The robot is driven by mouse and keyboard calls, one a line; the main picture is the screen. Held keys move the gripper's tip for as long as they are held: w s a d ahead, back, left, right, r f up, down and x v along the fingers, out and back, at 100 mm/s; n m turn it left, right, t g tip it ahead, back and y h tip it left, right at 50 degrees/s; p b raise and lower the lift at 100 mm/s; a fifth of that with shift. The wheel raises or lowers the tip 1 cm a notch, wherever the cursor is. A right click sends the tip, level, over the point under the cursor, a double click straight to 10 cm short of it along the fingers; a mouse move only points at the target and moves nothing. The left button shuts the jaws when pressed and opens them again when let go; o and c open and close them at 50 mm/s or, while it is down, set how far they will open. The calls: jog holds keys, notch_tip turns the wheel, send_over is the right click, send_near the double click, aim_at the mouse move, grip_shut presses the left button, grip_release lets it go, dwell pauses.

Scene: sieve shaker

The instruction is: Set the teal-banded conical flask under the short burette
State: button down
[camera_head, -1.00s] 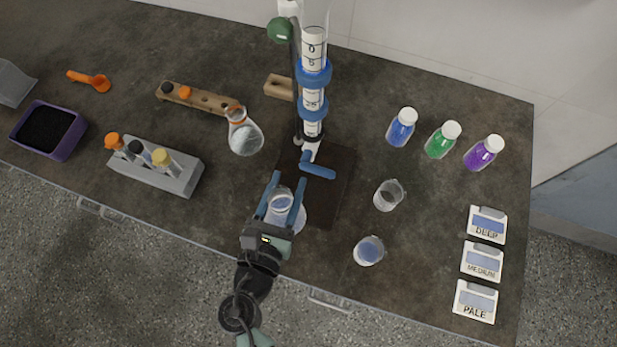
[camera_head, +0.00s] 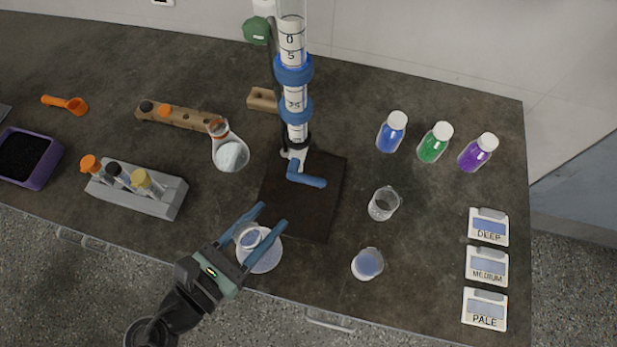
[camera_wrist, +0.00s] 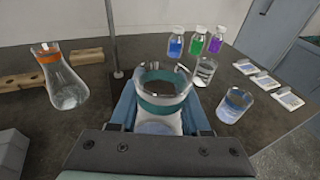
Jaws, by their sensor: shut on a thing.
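The teal-banded conical flask (camera_wrist: 162,105) stands between my gripper's fingers in the wrist view, its round mouth facing up. In the head view the flask (camera_head: 264,257) is at the bench's front, with pale contents. My gripper (camera_head: 264,215) is shut on it around its neck. The burette (camera_head: 291,75) has blue bands and a blue tap (camera_head: 308,180), and stands over a dark base plate (camera_head: 318,220). The flask is in front and to the left of that plate. Whether the flask touches the bench is unclear.
An orange-banded conical flask (camera_head: 230,153) stands left of the burette. A clear beaker (camera_head: 384,203) and a beaker of bluish liquid (camera_head: 367,264) stand to the right. A vial rack (camera_head: 150,200) is at left. The base plate's top is bare in front of the tap.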

jog(key=f+p+x, duration=0.1)
jog(key=x, duration=1.2)
jog(key=shift+w+f, duration=0.1)
jog(key=shift+f, duration=0.1)
jog(key=shift+c, duration=1.8)
grip_release()
